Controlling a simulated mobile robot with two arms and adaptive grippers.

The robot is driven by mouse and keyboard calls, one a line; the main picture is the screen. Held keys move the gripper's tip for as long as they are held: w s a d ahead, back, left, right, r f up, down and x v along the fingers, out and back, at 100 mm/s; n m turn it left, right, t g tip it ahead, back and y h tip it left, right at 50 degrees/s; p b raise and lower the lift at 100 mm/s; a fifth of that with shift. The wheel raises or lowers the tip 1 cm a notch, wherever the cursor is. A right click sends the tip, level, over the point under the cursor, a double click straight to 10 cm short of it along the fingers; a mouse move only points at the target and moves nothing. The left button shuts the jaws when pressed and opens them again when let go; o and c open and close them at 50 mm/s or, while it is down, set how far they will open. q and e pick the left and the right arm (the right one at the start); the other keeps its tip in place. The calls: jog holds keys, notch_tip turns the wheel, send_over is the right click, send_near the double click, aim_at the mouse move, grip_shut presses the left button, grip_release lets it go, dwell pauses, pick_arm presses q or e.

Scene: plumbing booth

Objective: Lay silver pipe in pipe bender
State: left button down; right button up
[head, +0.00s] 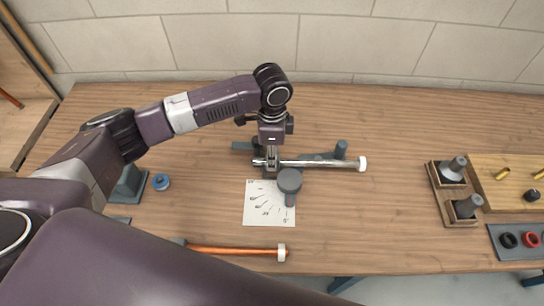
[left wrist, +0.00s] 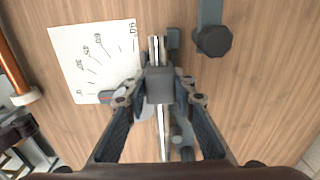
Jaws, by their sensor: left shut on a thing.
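The silver pipe (head: 325,163) has a white end cap at its right. It lies left to right across the pipe bender (head: 290,180), a blue-grey tool with a round disc and arms. My left gripper (head: 271,159) points down and is shut on the silver pipe near its left end, above the bender. In the left wrist view the pipe (left wrist: 161,145) runs between the fingers of my left gripper (left wrist: 160,86), partly hidden by a dark block there. The exact contact between pipe and bender is hidden. My right gripper is out of view.
A paper angle chart (head: 262,215) lies in front of the bender. A copper pipe (head: 235,250) with a white cap lies near the front edge. A blue ring (head: 161,182) is at left. Wooden holders with grey cones (head: 467,207) stand at right. The table between is clear.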

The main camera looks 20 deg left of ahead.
pick_arm(q)
jog(key=shift+f+b, duration=0.4)
jog(key=shift+f, duration=0.9)
jog(key=c, duration=1.5)
grip_release()
jog(key=shift+c, duration=0.2)
jog(key=shift+f, duration=0.1)
jog(key=o, duration=0.8)
